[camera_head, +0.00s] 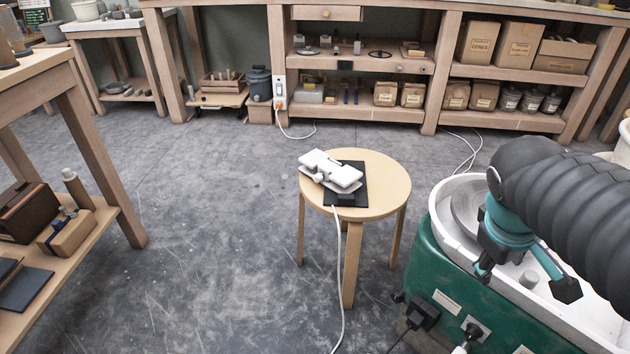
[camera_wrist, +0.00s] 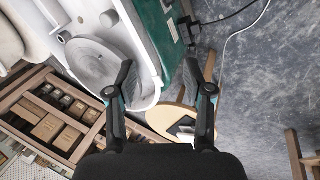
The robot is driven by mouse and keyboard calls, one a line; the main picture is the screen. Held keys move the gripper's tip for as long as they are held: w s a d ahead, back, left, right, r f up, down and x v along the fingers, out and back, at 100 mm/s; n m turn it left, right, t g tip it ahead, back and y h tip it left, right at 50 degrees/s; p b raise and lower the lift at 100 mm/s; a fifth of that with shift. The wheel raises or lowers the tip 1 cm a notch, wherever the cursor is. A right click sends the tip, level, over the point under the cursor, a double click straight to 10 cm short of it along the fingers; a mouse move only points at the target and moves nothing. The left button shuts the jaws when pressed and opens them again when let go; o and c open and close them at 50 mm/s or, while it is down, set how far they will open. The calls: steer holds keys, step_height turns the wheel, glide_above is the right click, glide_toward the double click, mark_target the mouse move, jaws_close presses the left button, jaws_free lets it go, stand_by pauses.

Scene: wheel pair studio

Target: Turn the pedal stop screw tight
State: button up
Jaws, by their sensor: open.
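The pedal (camera_head: 332,168) is a white block-like unit on a black base plate (camera_head: 349,194), lying on a round wooden stool (camera_head: 384,203). A small rounded white knob (camera_head: 318,177) sticks out on its near left side; I cannot tell whether it is the stop screw. My gripper (camera_head: 525,280) is open and empty, hanging over the wheel's splash pan, to the right of the stool and apart from the pedal. In the wrist view the fingers (camera_wrist: 168,72) are spread, with the stool (camera_wrist: 163,120) beyond them, partly hidden by a finger.
The green pottery wheel (camera_head: 455,275) with its white pan and grey wheel head stands right of the stool. A white cord (camera_head: 339,260) runs from the pedal over the floor. A wooden shelf table (camera_head: 75,240) stands left, a workbench (camera_head: 370,60) behind. Floor left of the stool is clear.

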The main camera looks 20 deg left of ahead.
steer(key=w+a+f+n+h, duration=0.1)
steer(key=w+a+n+h, duration=0.1)
steer(key=w+a+n, duration=0.3)
steer(key=w+a+f+n+h, duration=0.1)
steer(key=w+a+n+h, duration=0.2)
steer(key=w, duration=0.4)
steer(key=n+t, duration=1.3)
steer(key=n, duration=1)
glide_toward(316, 180)
steer(key=x, duration=0.8)
steer(key=shift+w+d, duration=0.1)
steer(key=shift+w, duration=0.3)
jaws_close()
